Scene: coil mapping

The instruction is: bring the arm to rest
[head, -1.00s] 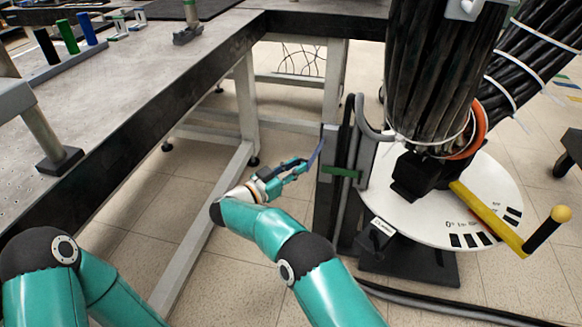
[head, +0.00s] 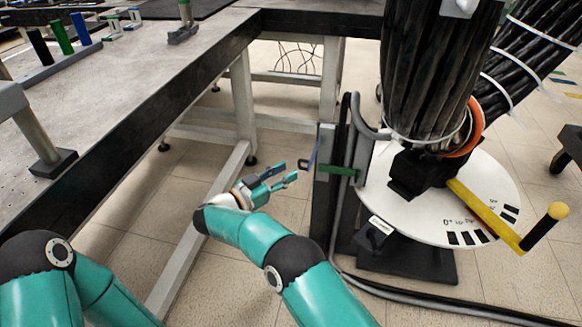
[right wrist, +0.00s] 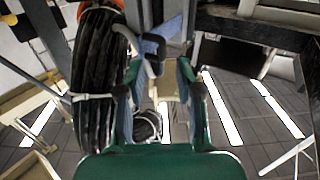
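My right arm (head: 265,235) is teal and reaches out from the lower right toward the middle of the head view. Its gripper (head: 289,170) is open and empty, its fingertips a little left of a thin blue piece (head: 314,149) on the grey post. In the right wrist view both fingers (right wrist: 158,75) stand apart, with the blue piece (right wrist: 169,36) ahead of them. My left arm (head: 85,285) shows only at the lower left; its gripper is out of the picture.
The grey post (head: 323,200) carries a green bar (head: 337,170) beside a white dial (head: 430,215) with a yellow crank (head: 487,215). A thick black cable bundle (head: 425,75) stands over the dial. A metal workbench (head: 150,60) lies left, with open floor (head: 255,280) below the arm.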

